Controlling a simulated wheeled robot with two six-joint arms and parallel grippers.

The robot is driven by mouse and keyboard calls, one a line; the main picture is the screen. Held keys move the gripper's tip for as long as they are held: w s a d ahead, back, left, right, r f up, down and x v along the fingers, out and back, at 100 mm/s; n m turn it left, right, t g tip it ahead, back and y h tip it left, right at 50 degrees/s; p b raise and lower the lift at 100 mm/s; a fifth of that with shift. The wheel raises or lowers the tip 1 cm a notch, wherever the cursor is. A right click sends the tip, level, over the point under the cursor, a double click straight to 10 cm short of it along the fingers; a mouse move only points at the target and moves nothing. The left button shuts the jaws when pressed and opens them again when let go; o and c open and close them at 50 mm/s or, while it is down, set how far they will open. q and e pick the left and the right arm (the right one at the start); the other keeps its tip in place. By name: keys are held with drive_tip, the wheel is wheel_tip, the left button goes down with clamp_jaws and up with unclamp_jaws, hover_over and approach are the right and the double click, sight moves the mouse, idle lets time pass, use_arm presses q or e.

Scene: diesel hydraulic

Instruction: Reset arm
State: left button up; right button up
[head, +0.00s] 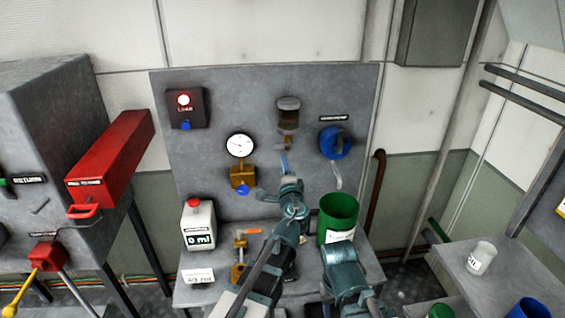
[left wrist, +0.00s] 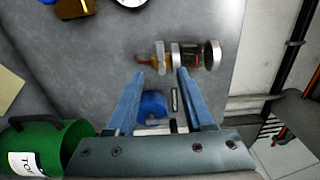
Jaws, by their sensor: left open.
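My left gripper (head: 286,167) is in front of the grey wall panel, with its arm coming up from the bottom. In the left wrist view my left gripper (left wrist: 160,82) shows two blue fingers wide apart with nothing held between them. A blue round knob (left wrist: 153,104) shows behind the gap between the fingers. The blue knob (head: 334,142) is on the panel, to the right of the gripper in the head view. Part of my right arm (head: 345,270) shows at the bottom, but I do not see its fingers.
A sight glass (head: 289,113), a gauge (head: 240,145) and a red-lit box (head: 186,106) are on the panel. A red box (head: 112,162) juts out at the left.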

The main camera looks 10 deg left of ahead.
use_arm(q)
drive_tip(key=shift+s, duration=0.1)
drive_tip(key=s+a+f+n+g+y+b, duration=0.1)
drive_tip(key=s+a+f+n+g+b, duration=0.1)
drive_tip(key=s+f+n+g, duration=1)
drive_tip(key=s+d+f+g+h+b, duration=0.1)
drive_tip(key=s+d+f+g+h, duration=0.1)
drive_tip(key=s+d+f, duration=0.2)
drive_tip(key=s+d+f+m+g+h, duration=0.1)
drive_tip(key=s+d+f+g+h, duration=0.2)
drive_tip(key=s+f, duration=0.6)
drive_tip(key=s+d, duration=0.2)
drive_tip(key=s, duration=0.4)
drive_tip(key=shift+f+b, duration=0.35)
drive_tip(key=shift+b, duration=0.05)
drive_tip(key=shift+d, duration=0.1)
idle(0.6)
